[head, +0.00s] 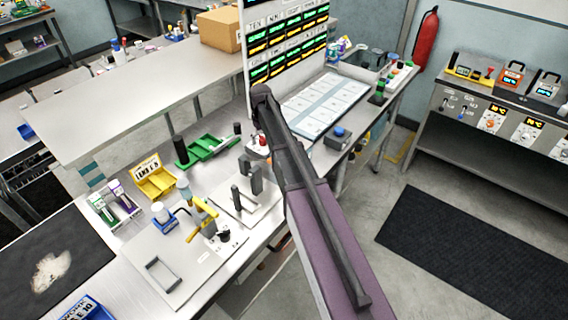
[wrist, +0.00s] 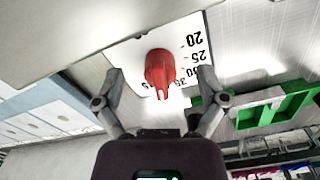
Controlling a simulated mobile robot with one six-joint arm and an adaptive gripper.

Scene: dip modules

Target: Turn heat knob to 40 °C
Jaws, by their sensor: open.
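The red heat knob (wrist: 160,70) stands on a white dial plate (wrist: 192,70) in the wrist view. The dial's numbers appear turned over in the picture; 20, 25 and 30 show at its right side, and others lower down are partly hidden or too small to read. The knob's narrow tip points toward the bottom of the picture. My gripper (wrist: 158,94) is open, one finger on each side below the knob, with gaps to it. In the head view my gripper's end (head: 261,95) is over the workbench; its fingers are unclear.
Green trays (wrist: 275,103) lie to the right in the wrist view. In the head view the bench holds a green tray (head: 208,148), a yellow bin (head: 155,182) and a tall label display (head: 288,45). A dark mat (head: 480,255) lies on the clear floor at right.

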